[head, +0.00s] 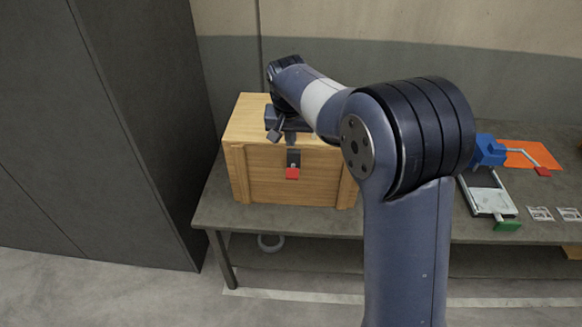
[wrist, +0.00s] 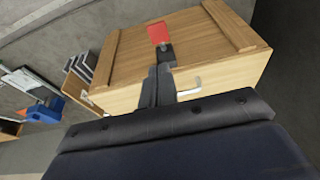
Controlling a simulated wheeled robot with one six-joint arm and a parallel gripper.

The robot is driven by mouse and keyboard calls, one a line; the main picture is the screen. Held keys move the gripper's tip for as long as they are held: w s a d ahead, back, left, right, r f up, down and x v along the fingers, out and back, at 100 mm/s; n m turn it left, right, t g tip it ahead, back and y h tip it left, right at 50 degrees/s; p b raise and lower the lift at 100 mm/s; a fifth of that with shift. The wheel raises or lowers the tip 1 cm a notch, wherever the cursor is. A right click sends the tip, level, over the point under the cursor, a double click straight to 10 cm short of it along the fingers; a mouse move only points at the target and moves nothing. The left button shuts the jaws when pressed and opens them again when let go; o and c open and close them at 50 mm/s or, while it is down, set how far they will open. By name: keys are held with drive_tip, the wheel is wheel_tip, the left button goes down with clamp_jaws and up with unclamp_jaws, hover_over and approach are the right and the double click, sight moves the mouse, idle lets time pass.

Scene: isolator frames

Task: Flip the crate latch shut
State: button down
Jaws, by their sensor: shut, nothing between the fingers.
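The wooden crate (head: 258,178) stands on the grey table, with its front face toward the head camera. Its latch (head: 293,158) is a dark strap with a red tab (head: 292,173) at its end, hanging against the upper front face. The red tab (wrist: 158,33) and dark latch also show in the wrist view, against the slatted crate face (wrist: 120,62). My gripper (head: 284,137) is shut and empty at the crate's top front edge, just above the latch. In the wrist view its fingers (wrist: 158,85) overlap the latch's near end, so I cannot tell whether they touch.
A metal handle (wrist: 190,91) shows on the crate beside my fingers. A dark cabinet stands left.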

drive_tip(key=p, duration=0.3)
hover_over(291, 179)
drive_tip(key=f, duration=1.2)
drive_tip(key=shift+w+d, duration=0.1)
drive_tip(key=shift+w, duration=0.2)
drive_tip(key=shift+f, duration=0.75)
drive_tip(key=f+b, duration=0.1)
drive_tip(key=b, duration=0.2)
drive_tip(key=shift+s+t, duration=0.15)
drive_tip(key=shift+t, duration=0.15)
drive_tip(key=t+b, duration=0.1)
drive_tip(key=b, duration=0.3)
drive_tip(key=f+t+b, duration=0.1)
drive_tip(key=b, duration=0.3)
drive_tip(key=shift+s+f, duration=0.3)
drive_tip(key=shift+s, duration=0.1)
drive_tip(key=shift+f+t+b, duration=0.15)
drive_tip(key=shift+t+b, duration=0.15)
drive_tip(key=shift+b, duration=0.95)
drive_tip(key=b, duration=0.2)
drive_tip(key=f+t+b, duration=0.1)
drive_tip(key=b, duration=0.2)
drive_tip(key=shift+s, duration=0.25)
